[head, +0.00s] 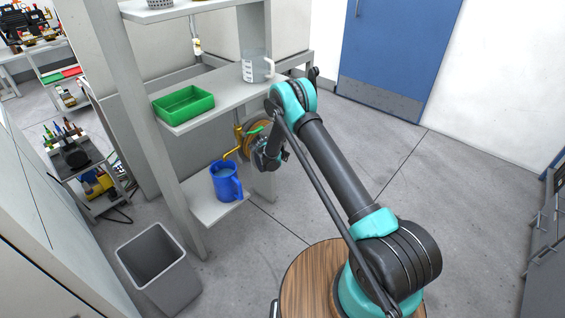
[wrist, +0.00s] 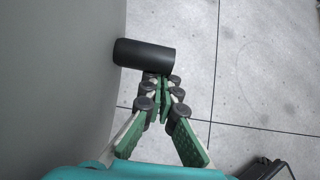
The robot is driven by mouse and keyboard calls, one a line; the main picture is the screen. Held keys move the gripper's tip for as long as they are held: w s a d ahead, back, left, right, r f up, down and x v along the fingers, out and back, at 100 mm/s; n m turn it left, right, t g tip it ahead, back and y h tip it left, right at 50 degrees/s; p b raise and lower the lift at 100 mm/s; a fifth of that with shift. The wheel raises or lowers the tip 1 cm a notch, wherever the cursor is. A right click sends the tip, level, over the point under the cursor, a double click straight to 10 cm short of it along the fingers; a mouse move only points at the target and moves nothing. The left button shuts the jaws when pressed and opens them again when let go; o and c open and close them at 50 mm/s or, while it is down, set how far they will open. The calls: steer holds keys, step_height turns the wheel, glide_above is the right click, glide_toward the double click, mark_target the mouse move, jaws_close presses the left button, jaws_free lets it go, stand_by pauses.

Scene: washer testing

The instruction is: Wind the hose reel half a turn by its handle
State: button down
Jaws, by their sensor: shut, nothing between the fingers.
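The hose reel (head: 256,130) shows in the head view as a tan round shape below the middle shelf, beside a yellow tap, mostly hidden behind my arm. In the wrist view a black cylinder (wrist: 145,55), which looks like the reel's handle, sticks out from a grey surface at the left. My gripper (wrist: 160,82) has its green and grey fingers together, with nothing seen between them. The fingertips lie just below the right end of the cylinder in the picture; I cannot tell whether they touch it. In the head view the gripper (head: 266,156) is by the reel, its fingertips unclear.
The shelf unit (head: 190,225) holds a green tray (head: 184,104), a clear measuring jug (head: 256,66) and, lower down, a blue jug (head: 226,182). A grey bin (head: 158,262) stands on the floor in front. The floor to the right is clear up to a blue door (head: 398,45).

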steer(key=shift+w+d+r, duration=0.4)
steer(key=shift+w, duration=0.1)
stand_by(1.4)
